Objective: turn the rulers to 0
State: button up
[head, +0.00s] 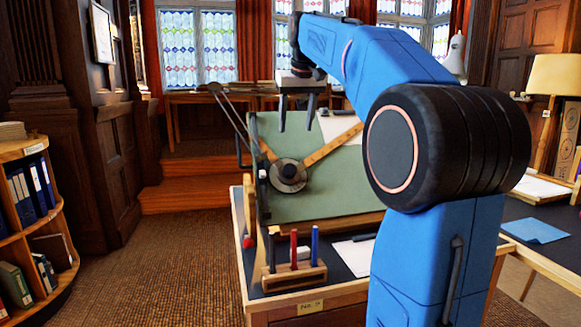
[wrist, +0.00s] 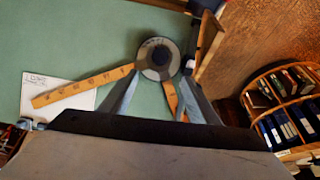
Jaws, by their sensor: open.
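A green drafting board (head: 325,195) stands tilted on a table in the head view. On it is a drafting head, a round grey disc with a dark knob (head: 288,174). Two wooden rulers join at it: one (head: 333,144) slants up to the right, the other (head: 267,150) slants up to the left. Both look turned away from level and upright. The wrist view also shows the knob (wrist: 157,58) and the longer ruler (wrist: 85,87). My gripper (head: 296,128) is open and empty, fingers pointing down, above the drafting head and apart from it. The scale's figures are too small to read.
A wooden holder (head: 293,275) with upright markers stands on the table before the board. A white sheet (head: 352,252) lies beside it. A bookshelf (head: 40,225) is at the left, another table (head: 545,225) at the right. The floor between shelf and table is clear.

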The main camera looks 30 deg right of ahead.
aim_at(290, 168)
jog(key=x, duration=1.6)
jog(key=shift+f, duration=0.3)
grip_shut()
